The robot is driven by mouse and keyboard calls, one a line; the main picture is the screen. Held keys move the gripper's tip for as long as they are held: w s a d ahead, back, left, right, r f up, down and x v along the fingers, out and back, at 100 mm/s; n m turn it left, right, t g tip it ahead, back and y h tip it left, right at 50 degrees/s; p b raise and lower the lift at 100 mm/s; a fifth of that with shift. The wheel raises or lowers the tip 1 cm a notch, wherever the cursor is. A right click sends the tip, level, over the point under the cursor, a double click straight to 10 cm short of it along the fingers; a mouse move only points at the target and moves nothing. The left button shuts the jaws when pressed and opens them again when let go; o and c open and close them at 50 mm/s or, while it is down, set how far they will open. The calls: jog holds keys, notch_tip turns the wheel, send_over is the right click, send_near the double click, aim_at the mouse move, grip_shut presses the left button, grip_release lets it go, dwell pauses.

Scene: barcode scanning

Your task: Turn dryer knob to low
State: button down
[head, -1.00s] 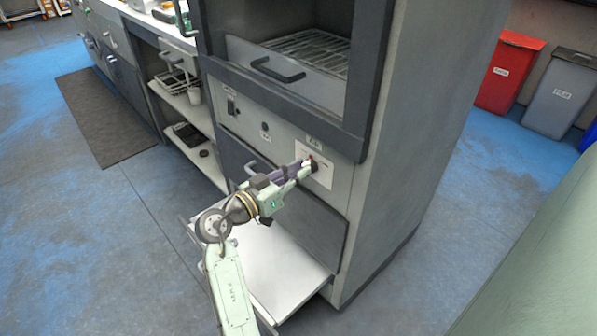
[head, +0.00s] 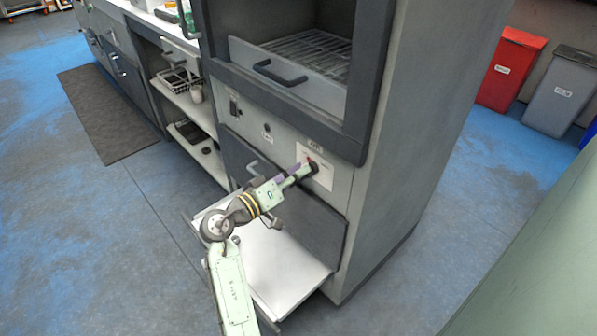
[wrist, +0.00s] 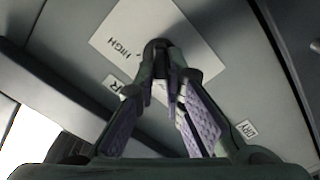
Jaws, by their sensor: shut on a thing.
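The dryer's dark knob (head: 314,167) sits on a white label plate (head: 325,179) on the grey front panel, under the oven-like opening. A small red mark shows by it. In the wrist view the knob (wrist: 157,47) is between my fingertips, mostly hidden. The label plate (wrist: 120,37) reads HIGH on its visible left part; its other wording is covered by my fingers. My gripper (head: 306,170) reaches the panel from the left and is shut on the knob. The wrist view shows its purple-padded fingers (wrist: 165,72) closing together there. The knob's exact pointing direction cannot be told.
An open drawer or shelf (head: 290,268) juts out low below my arm. A dark drawer front (head: 312,222) with a handle is behind my gripper. The upper opening has a handle (head: 277,73). Red (head: 508,70) and grey (head: 560,88) bins stand at right.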

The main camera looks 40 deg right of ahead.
dwell(0.4)
jog(key=c, duration=1.7)
grip_release()
jog(key=a, duration=0.8)
jog(key=s+a, duration=0.1)
jog(key=a, duration=0.3)
